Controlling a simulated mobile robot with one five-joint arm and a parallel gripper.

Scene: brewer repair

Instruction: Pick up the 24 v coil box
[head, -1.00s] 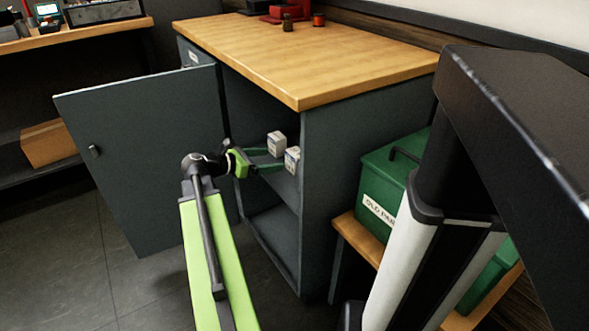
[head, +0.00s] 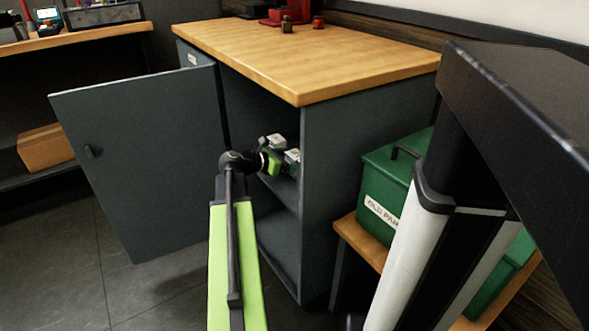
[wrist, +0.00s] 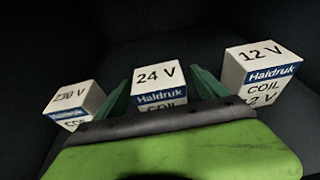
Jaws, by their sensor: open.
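The 24 V coil box (wrist: 158,84) is a small white box with a blue Haldruk band. It stands on the cabinet shelf between a 230 V box (wrist: 76,103) on its left and a 12 V box (wrist: 262,70) on its right in the wrist view. My gripper (wrist: 157,82) is open, with one green finger on each side of the 24 V box; I cannot tell whether they touch it. In the head view my gripper (head: 282,160) is inside the cabinet and partly hides the boxes. The lower part of the 24 V box is hidden behind my gripper's body.
The grey cabinet (head: 330,200) has its door (head: 140,160) swung open to the left. Its side wall and wooden top (head: 300,60) bound the opening. A green "old parts" box (head: 385,195) stands on a low bench at the right.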

